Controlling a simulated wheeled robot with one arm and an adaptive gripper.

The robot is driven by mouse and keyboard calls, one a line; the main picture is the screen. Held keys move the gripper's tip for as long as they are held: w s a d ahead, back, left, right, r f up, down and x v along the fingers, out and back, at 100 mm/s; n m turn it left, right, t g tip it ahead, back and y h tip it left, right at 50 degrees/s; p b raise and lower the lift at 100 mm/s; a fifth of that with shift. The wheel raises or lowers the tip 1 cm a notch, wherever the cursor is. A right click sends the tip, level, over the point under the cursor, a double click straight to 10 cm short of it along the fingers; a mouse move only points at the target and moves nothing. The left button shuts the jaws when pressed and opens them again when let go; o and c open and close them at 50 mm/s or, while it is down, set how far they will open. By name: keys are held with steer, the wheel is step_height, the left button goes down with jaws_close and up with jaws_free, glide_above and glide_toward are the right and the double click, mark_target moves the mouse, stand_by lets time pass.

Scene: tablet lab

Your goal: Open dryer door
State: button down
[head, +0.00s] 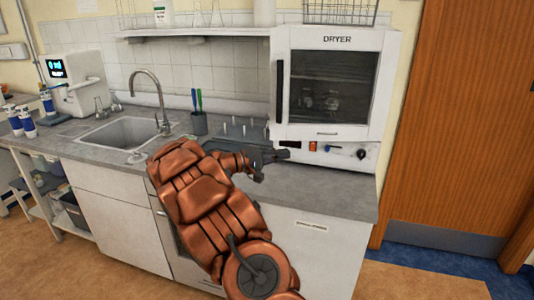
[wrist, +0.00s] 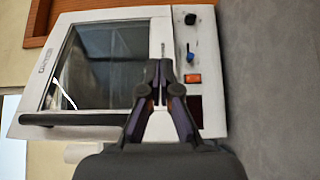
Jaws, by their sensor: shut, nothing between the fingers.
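The white dryer (head: 340,128) stands on the counter at the right, with a dark window in its door (head: 331,88) and "DRYER" printed above it. The door looks shut. A black bar handle (head: 279,90) runs upright along the door's left edge. In the wrist view, which is turned sideways, the handle (wrist: 75,119) lies at the lower left. My gripper (head: 285,153) is in front of the dryer's lower left, below the handle and apart from it. In the wrist view my gripper (wrist: 156,85) has its fingertips together, empty, over the door's lower edge.
The dryer's control panel (head: 335,151) has an orange switch (head: 312,146) and knobs. A peg rack (head: 235,135) and a cup with pens (head: 199,122) stand left of the dryer. A sink (head: 127,133) is further left. A wooden door (head: 465,120) is at the right.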

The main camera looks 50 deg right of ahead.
steer(key=shift+s+a+p, duration=0.25)
steer(key=shift+s+a, duration=0.15)
steer(key=shift+s, duration=0.45)
steer(key=shift+s+a+p, duration=0.25)
steer(key=shift+s+a, duration=0.1)
steer(key=shift+s, duration=0.5)
steer(key=shift+d, duration=0.1)
stand_by(0.5)
